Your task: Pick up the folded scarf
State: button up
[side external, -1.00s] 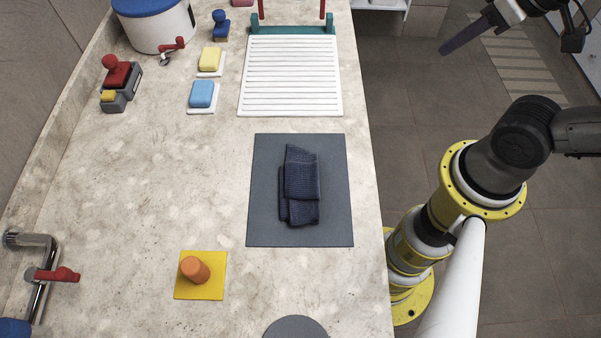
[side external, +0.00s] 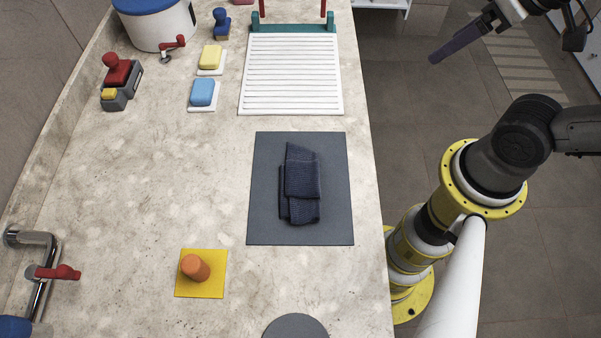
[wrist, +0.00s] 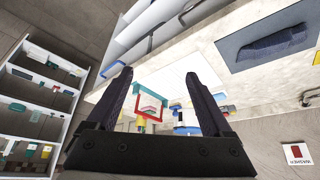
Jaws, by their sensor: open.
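The folded scarf (side external: 301,187) is dark navy and ribbed. It lies flat on a dark grey mat (side external: 264,220) on the counter. In the wrist view the scarf (wrist: 274,42) shows at the upper right on its mat (wrist: 232,44). My gripper (wrist: 162,82) is open, with its two dark fingers spread and nothing between them. In the side view only part of my gripper (side external: 460,44) shows at the top right, beyond the counter's right edge and well apart from the scarf.
A white ribbed board (side external: 291,76) lies behind the mat. Blue (side external: 203,93) and yellow (side external: 210,58) soaps are left of it. An orange peg (side external: 195,267) stands on a yellow square at the front. A red-handled tap (side external: 52,273) is at the left. Counter around the mat is clear.

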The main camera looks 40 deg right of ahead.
jog(key=shift+o, duration=0.8)
